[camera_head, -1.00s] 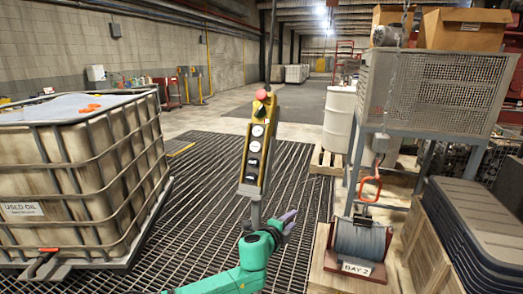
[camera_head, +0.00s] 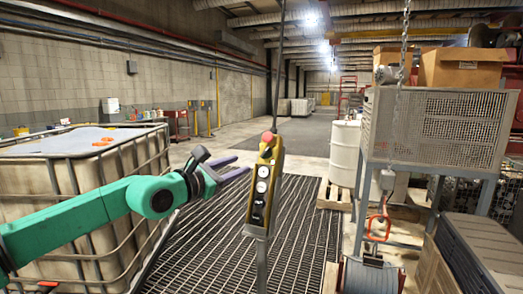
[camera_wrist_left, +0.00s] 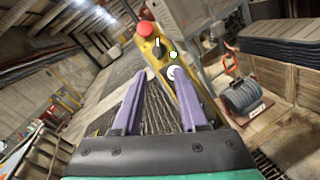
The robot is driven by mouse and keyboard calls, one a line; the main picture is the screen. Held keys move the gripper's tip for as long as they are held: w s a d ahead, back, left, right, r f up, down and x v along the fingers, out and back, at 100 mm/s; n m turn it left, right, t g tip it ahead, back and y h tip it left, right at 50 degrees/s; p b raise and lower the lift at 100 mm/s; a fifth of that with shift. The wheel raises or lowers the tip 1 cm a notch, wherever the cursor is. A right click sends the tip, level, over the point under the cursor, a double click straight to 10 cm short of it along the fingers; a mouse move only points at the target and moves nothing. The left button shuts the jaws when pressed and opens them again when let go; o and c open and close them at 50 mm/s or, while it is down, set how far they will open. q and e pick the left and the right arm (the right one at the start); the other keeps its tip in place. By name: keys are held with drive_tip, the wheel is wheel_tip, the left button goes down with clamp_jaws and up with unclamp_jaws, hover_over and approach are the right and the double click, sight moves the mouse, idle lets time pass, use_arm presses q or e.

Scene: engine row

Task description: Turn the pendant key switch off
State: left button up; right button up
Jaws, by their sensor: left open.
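The yellow pendant (camera_head: 253,208) hangs upright on its cable in the head view, with a red button (camera_head: 268,137) on top and several round white and black buttons below it. A small dark switch (camera_head: 266,153) sits just under the red button; its turn position is too small to read. In the left wrist view the pendant (camera_wrist_left: 163,60) stands beyond my jaws, tilted in the picture. My left gripper (camera_head: 240,167) is open and empty, with purple fingers pointing at the pendant from its left; the fingers (camera_wrist_left: 160,85) look apart from it. My right gripper is not in view.
A metal mesh basket (camera_head: 435,130) on a stand, a white drum (camera_head: 344,152) and a cable reel (camera_head: 370,275) are at the right. The grating around the pendant is clear.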

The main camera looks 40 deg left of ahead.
sight(263, 154)
use_arm(q)
drive_tip(key=w+p, duration=0.2)
drive_tip(key=w, duration=0.1)
drive_tip(key=w+p, duration=0.3)
drive_tip(key=w, duration=0.1)
drive_tip(key=w+a+p, duration=0.1)
drive_tip(key=w+p, duration=0.2)
drive_tip(key=shift+w+r, duration=0.35)
drive_tip(key=shift+w+f, duration=0.15)
drive_tip(key=shift+w, duration=0.05)
drive_tip(key=shift+f, duration=0.1)
drive_tip(key=shift+s, duration=0.1)
clamp_jaws()
